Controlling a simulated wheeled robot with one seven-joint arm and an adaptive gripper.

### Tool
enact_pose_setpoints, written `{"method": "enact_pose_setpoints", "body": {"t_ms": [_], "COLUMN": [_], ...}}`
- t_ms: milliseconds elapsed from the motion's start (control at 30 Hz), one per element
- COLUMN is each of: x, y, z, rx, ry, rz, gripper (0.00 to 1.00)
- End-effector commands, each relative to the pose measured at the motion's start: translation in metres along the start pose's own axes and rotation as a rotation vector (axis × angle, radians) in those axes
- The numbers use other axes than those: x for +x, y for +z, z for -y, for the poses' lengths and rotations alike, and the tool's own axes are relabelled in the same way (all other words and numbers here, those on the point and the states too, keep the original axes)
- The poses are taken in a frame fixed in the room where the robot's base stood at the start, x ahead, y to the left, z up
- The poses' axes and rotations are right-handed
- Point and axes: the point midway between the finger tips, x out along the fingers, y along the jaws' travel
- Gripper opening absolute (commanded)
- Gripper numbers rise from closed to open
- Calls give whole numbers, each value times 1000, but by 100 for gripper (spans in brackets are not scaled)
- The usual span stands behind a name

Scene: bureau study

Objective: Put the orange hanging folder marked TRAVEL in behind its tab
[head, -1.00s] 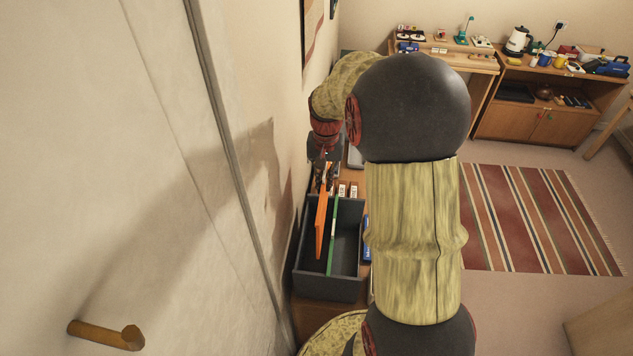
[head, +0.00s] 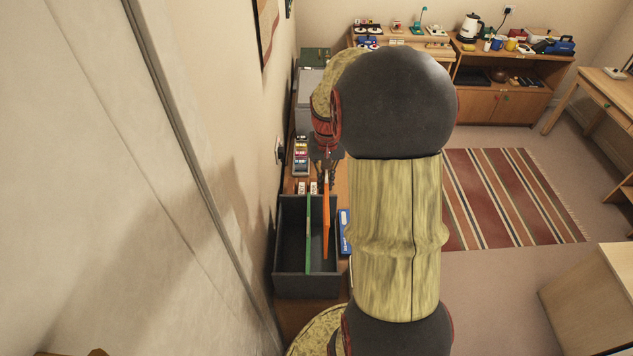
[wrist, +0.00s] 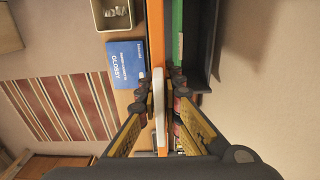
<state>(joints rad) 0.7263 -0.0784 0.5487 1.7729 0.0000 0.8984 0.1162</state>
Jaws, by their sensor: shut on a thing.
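The orange hanging folder (head: 326,222) hangs upright, seen nearly edge-on, on the right of the green divider (head: 308,235) in the head view. My gripper (head: 325,174) is shut on its far end. In the wrist view, my gripper (wrist: 160,95) closes on the orange folder (wrist: 155,35) at a pale strip along its edge. The green divider (wrist: 177,35) shows beside it. The dark file box (head: 277,255) is open below; the folder overlaps its right half. I cannot tell how deep the folder sits. No TRAVEL lettering is legible.
A blue packet (head: 345,232) marked GLOSSY in the wrist view (wrist: 126,62) lies right of the box. Small white-topped items (head: 301,188) stand behind the box. The wall is close on the left. A striped rug (head: 505,195) lies on open floor.

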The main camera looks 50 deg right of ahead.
Motion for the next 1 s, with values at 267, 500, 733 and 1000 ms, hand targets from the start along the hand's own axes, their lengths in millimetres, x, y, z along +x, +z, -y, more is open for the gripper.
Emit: {"method": "enact_pose_setpoints", "body": {"t_ms": [267, 500, 733, 1000], "x": [0, 0, 0, 0], "y": [0, 0, 0, 0], "z": [-26, -48, -68, -93], "rx": [3, 3, 3, 3], "ry": [0, 0, 0, 0], "rz": [0, 0, -1, -1], "gripper": [0, 0, 0, 0]}}
